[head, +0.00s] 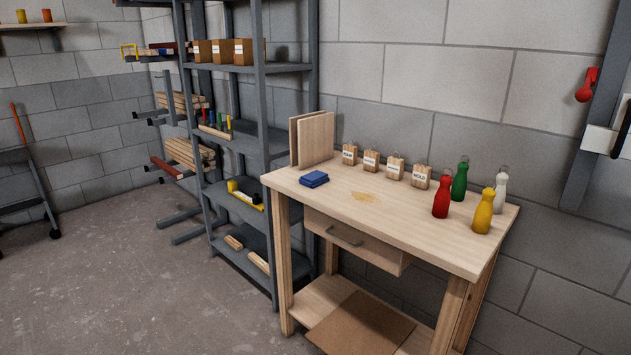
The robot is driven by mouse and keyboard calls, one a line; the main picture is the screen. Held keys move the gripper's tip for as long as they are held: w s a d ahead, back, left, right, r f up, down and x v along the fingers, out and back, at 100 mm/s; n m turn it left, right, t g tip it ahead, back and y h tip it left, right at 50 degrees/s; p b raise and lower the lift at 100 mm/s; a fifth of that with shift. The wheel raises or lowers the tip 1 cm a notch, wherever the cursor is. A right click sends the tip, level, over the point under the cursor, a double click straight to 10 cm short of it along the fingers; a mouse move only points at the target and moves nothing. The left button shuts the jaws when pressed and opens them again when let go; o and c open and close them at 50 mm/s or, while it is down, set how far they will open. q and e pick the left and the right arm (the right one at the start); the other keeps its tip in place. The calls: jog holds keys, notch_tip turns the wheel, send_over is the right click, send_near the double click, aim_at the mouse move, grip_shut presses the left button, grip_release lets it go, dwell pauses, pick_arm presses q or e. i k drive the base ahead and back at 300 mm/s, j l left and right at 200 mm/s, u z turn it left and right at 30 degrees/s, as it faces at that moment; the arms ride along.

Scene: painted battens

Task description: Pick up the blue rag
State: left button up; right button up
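The blue rag (314,179) lies folded on the left part of the wooden workbench (410,222), near its front left edge. It is in front of the upright wooden boards and nothing covers it. Neither of my grippers shows in the head view, and nothing is touching the rag.
Upright boards (315,138) stand behind the rag. Several labelled wooden blocks (371,162) line the bench's back. Red (441,199), green (460,180), yellow (483,212) and white (500,192) bottles stand at right. A grey shelf (262,100) stands left.

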aim_at(313, 179)
jog(key=z, duration=0.6)
jog(key=i+j+z, duration=0.1)
jog(key=z, duration=0.25)
jog(key=j+z, duration=0.35)
jog(key=i+j+z, duration=0.1)
jog(key=z, duration=0.25)
jog(key=j+z, duration=0.25)
jog(key=j, duration=0.25)
jog(key=j+z, duration=0.3)
jog(key=j, duration=0.15)
jog(key=k+j+z, duration=0.1)
jog(key=j, duration=0.85)
jog(key=k+j+z, duration=0.15)
jog(key=j, duration=0.3)
jog(key=k+j, duration=0.1)
jog(key=j, duration=0.35)
jog(key=j+z, duration=0.05)
